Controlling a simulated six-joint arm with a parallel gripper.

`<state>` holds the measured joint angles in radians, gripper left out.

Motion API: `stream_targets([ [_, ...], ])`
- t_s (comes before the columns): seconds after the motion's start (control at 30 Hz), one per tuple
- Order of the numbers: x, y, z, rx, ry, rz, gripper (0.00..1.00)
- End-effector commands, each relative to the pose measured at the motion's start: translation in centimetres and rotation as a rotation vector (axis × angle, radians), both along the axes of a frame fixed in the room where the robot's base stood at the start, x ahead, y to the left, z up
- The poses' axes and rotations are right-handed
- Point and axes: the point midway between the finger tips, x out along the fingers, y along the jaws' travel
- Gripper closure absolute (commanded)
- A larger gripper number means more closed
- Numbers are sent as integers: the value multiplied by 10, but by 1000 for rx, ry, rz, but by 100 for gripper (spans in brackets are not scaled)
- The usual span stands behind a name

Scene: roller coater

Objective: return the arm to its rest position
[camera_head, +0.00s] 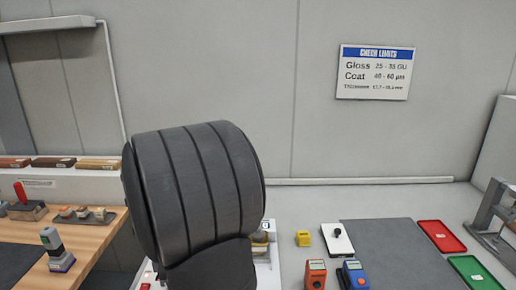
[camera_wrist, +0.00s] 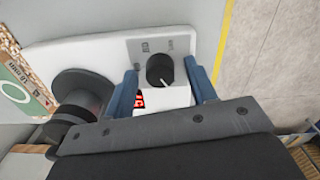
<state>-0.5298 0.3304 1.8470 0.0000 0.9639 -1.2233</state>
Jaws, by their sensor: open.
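My gripper (camera_wrist: 164,84) shows in the wrist view as two blue fingers spread apart, with no object visibly clamped between them. Beyond and between the fingers are a black knob (camera_wrist: 160,68) on a grey panel (camera_wrist: 143,46) and a white block with a red display (camera_wrist: 140,99). I cannot tell how far the fingertips are from the panel. In the head view, a large dark ribbed link of my arm (camera_head: 194,185) fills the middle, and the gripper is hidden there.
In the head view, a red tray (camera_head: 441,237) and green tray (camera_head: 474,272) lie at the right. An orange meter (camera_head: 316,275) and blue meter (camera_head: 354,275) stand beside a grey mat (camera_head: 390,240). A wooden bench (camera_head: 100,232) with tools is left; a limits sign (camera_head: 375,72) hangs behind.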

Motion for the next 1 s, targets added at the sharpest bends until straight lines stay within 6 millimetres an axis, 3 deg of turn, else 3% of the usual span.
stream_targets([
  [1.0,0,0,0,0,0,-835,48],
])
